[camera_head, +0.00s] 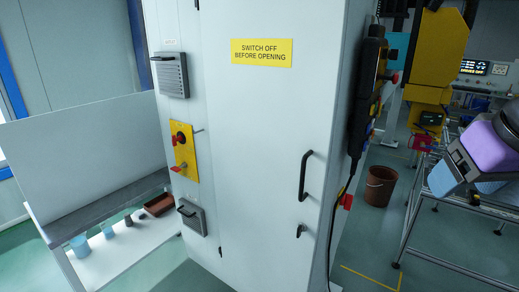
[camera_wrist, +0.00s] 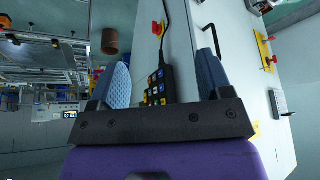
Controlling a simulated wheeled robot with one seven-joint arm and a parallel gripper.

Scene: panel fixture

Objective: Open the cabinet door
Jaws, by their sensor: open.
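The white cabinet door (camera_head: 262,140) stands shut in the middle of the head view, under a yellow "SWITCH OFF BEFORE OPENING" label (camera_head: 262,53). Its black bar handle (camera_head: 305,175) is near the right edge, with a small black latch (camera_head: 302,230) below it. In the wrist view, the dark handle (camera_wrist: 208,36) shows beyond the right finger. My gripper (camera_head: 460,176) is at the right of the head view, apart from the cabinet. In the wrist view, my gripper (camera_wrist: 165,75) has its blue-padded fingers spread and empty.
A black pendant (camera_head: 368,90) with a cable hangs on the cabinet's right side; it appears between my fingers in the wrist view (camera_wrist: 158,88). A brown bucket (camera_head: 380,186) and a metal frame table (camera_head: 430,215) stand to the right. A low bench (camera_head: 120,245) is at left.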

